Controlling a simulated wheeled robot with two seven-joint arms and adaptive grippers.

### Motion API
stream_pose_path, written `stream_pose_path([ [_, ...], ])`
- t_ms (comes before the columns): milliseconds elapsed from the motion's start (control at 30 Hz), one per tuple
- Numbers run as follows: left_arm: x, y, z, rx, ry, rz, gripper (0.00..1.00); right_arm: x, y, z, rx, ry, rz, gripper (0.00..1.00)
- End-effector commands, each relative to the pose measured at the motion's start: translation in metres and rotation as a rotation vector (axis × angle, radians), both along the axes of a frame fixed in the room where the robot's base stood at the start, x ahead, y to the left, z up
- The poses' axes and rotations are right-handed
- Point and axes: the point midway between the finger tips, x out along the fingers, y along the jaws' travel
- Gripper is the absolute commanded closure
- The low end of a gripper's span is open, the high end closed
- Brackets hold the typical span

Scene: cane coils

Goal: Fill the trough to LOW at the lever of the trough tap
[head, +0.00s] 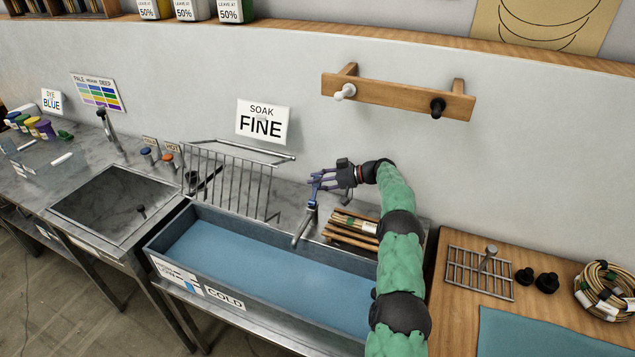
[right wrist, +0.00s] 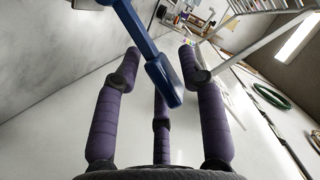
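The trough (head: 160,243) stands below the wall, with a flat blue surface inside that looks like water. A gauge label (head: 172,270) on its front left reads LOW, and a COLD plate (head: 225,298) is beside it. The trough tap (head: 303,228) rises at the back edge, its spout over the trough. My right gripper (head: 322,180) is at the tap's top. In the right wrist view its purple fingers (right wrist: 160,75) are spread, with the blue lever (right wrist: 150,55) passing between them; contact is unclear. My left gripper is out of view.
A metal rack (head: 232,182) stands left of the tap, and bundled canes (head: 352,230) lie to its right. A sink (head: 115,205) is at left. A wooden bench with a wire grid (head: 480,272) and a cane coil (head: 605,288) is at right. A peg rail (head: 400,97) hangs above.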

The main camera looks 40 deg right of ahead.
Motion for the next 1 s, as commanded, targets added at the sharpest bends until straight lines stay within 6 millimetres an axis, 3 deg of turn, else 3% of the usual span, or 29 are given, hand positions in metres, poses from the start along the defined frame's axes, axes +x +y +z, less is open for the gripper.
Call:
stream_pose_path([
  [433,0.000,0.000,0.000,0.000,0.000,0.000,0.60,-0.007,-0.006,0.003,-0.003,-0.002,-0.001,0.54],
  [1000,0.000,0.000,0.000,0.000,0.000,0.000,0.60,-0.077,-0.068,0.033,-0.003,-0.001,-0.001,0.54],
])
